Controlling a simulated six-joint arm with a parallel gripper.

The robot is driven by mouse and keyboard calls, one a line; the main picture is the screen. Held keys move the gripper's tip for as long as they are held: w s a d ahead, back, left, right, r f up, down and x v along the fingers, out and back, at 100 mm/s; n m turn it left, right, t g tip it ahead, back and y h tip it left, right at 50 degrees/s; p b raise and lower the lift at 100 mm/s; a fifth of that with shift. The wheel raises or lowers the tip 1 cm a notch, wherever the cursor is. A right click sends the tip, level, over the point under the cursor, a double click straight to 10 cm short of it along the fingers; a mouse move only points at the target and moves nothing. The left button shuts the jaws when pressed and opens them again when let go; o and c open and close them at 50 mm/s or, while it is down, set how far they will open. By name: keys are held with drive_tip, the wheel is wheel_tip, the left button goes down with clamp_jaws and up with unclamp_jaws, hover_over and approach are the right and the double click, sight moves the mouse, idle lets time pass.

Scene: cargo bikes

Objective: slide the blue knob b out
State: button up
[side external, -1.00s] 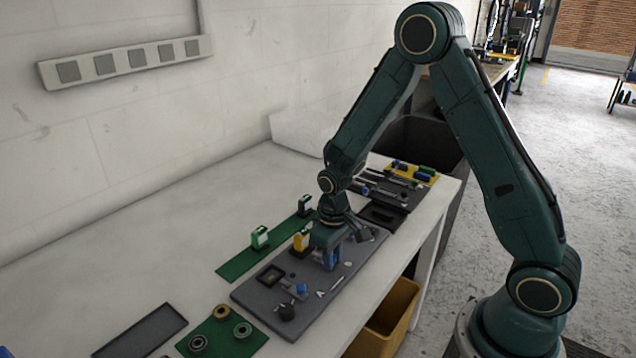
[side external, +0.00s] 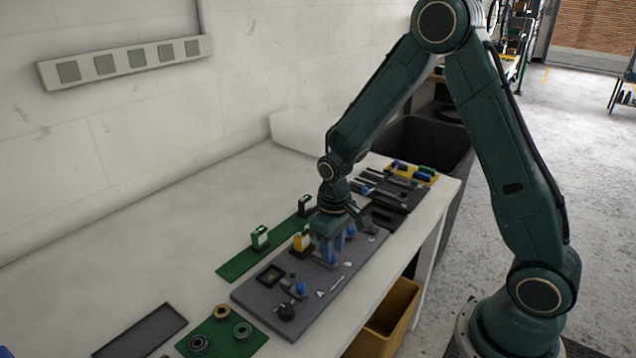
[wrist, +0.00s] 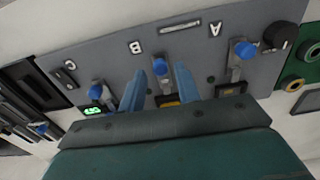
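Blue knob b (wrist: 160,67) sits on a grey metal slide beside the letter B on the grey board (wrist: 120,65). It also shows below my fingers in the side view (side external: 333,261). My gripper (wrist: 161,77) is open, with one blue finger on each side of the knob in the wrist picture and nothing held. In the side view my gripper (side external: 328,252) hangs just above the knob, fingers down. A yellow-lit display (wrist: 168,103) at the slide's near end is partly hidden by my gripper.
Blue knob a (wrist: 245,50) and blue knob c (wrist: 95,86) stand on similar slides on either side. A black round knob (wrist: 280,35) stands at the board's end. Small upright holders (side external: 260,238) stand on a green strip (side external: 240,262) behind the board.

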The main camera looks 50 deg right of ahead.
sight(333, 256)
drive_tip(key=shift+r, duration=0.8)
drive_tip(key=shift+r, duration=0.15)
drive_tip(key=shift+r, duration=1.35)
drive_tip(key=shift+s+r, duration=0.1)
drive_tip(key=shift+r, duration=0.3)
drive_tip(key=s+a+r+t, duration=0.1)
drive_tip(key=s+r, duration=0.3)
drive_tip(key=r, duration=0.3)
drive_tip(key=s+a+r+t, duration=0.1)
drive_tip(key=s+r+t, duration=0.1)
drive_tip(key=s+r, duration=0.3)
drive_tip(key=s+r+t, duration=0.2)
drive_tip(key=s+r, duration=0.5)
drive_tip(key=s, duration=0.3)
drive_tip(key=shift+s+a+t, duration=0.25)
drive_tip(key=shift+s+t, duration=0.05)
